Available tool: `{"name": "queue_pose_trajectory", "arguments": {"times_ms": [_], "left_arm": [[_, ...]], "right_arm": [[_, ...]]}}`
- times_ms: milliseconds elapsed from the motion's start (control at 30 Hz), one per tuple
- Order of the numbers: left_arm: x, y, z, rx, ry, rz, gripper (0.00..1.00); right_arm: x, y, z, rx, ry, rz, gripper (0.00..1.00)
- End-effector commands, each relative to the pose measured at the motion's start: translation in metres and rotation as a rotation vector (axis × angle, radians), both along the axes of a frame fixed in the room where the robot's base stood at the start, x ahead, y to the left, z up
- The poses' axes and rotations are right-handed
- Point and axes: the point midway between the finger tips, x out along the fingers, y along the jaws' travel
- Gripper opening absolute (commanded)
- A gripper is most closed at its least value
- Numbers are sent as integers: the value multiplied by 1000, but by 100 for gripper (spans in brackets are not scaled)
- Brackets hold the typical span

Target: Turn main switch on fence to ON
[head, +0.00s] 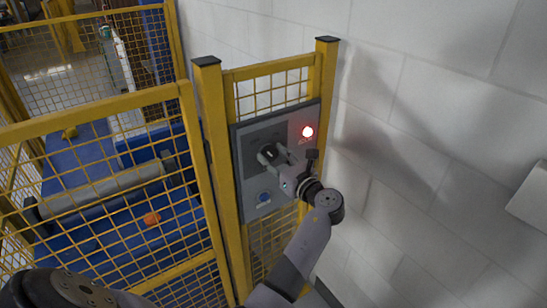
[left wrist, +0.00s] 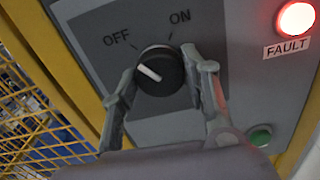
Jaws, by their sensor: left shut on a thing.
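The main switch is a round black knob (left wrist: 158,72) with a white pointer line, on a grey panel (head: 243,146) fixed to the yellow fence. The labels OFF and ON are printed above it in the left wrist view. The pointer is tilted to the upper left, toward the OFF side. My left gripper (head: 270,158) is shut on the knob, with one finger at each side of it. In the head view the gripper hides part of the knob and panel. My right gripper is not in view.
A red FAULT light (head: 307,131) glows at the panel's upper right. A blue button (head: 264,197) sits low on the panel, and a green button (left wrist: 260,135) shows in the left wrist view. Yellow mesh fence (head: 120,180) is at left, and a white block wall (head: 430,120) at right.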

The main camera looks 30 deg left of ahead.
Motion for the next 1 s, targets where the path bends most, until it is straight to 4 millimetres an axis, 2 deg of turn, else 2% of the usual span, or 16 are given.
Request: {"name": "queue_pose_trajectory", "arguments": {"times_ms": [167, 467, 800, 1000], "left_arm": [[0, 0, 0, 1, 0, -1, 14], [0, 0, 3, 17, 38, 0, 14], [0, 0, 8, 103, 245, -1, 14], [0, 0, 6, 175, 418, 0, 14]], "right_arm": [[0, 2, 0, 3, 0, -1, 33], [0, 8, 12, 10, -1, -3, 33], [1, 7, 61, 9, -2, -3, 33], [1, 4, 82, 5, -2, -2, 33]]}}
